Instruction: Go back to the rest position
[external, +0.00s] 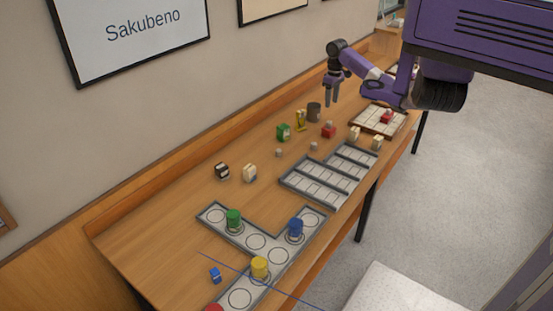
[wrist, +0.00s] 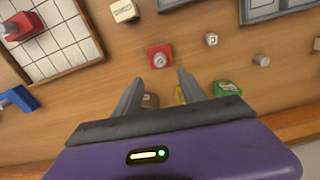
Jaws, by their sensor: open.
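My gripper (external: 333,98) is raised above the far part of the wooden table (external: 160,230), with its fingers pointing down. In the wrist view my gripper (wrist: 155,88) has its two fingers apart with nothing held between them. A red block (wrist: 160,57) with a small grey top lies on the table beyond the fingertips; the red block also shows in the external view (external: 328,131). A dark grey cup (external: 314,112) and a yellow object (external: 300,121) stand on the table near my gripper. In the wrist view the fingers partly hide the yellow object (wrist: 181,95).
A green block (external: 283,132), small cubes and pale blocks (external: 249,173) are spread over the table. Grey trays (external: 290,184) and a gridded board (external: 369,126) lie along the front side. A grey board with circles (external: 256,241) carries coloured cylinders. The wall runs behind the table.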

